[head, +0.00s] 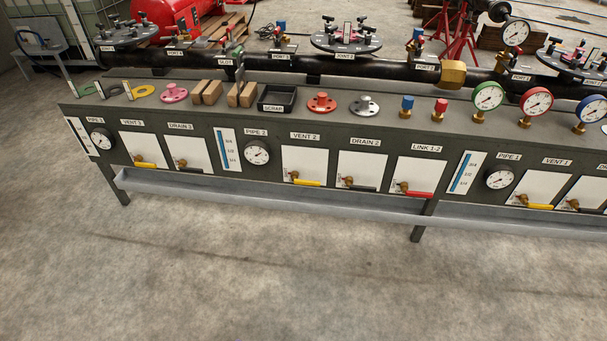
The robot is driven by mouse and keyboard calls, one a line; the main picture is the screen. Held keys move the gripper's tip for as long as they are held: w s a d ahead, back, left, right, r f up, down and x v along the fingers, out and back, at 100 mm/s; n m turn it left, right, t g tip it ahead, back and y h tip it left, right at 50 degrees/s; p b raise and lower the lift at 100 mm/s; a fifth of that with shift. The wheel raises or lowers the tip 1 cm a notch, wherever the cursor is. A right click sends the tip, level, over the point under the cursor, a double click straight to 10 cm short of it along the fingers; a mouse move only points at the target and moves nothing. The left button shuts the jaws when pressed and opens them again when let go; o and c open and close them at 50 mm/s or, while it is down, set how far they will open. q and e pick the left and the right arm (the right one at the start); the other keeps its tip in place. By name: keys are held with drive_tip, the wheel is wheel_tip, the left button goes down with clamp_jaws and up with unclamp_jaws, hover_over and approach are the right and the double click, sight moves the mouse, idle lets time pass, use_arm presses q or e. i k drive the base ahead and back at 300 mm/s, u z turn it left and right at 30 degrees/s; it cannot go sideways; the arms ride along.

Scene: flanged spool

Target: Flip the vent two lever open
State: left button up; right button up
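The vent two lever (309,183) is a yellow handle on a small brass valve. It lies about horizontal, pointing right, at the bottom of a white panel (305,160) under the "VENT 2" label (305,136) on the front of the grey bench. Neither of my grippers shows in the head view, and nothing touches the lever.
Left of it are the "PIPE 2" dial (257,153) and a level scale. Right of it are the black drain two lever (358,185) and red link lever (415,192). A grey trough (270,196) runs below. The floor in front is clear.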

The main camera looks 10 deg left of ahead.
sight(295, 175)
drive_tip(key=z, duration=0.6)
drive_tip(key=i, duration=1.15)
drive_tip(key=u, duration=0.15)
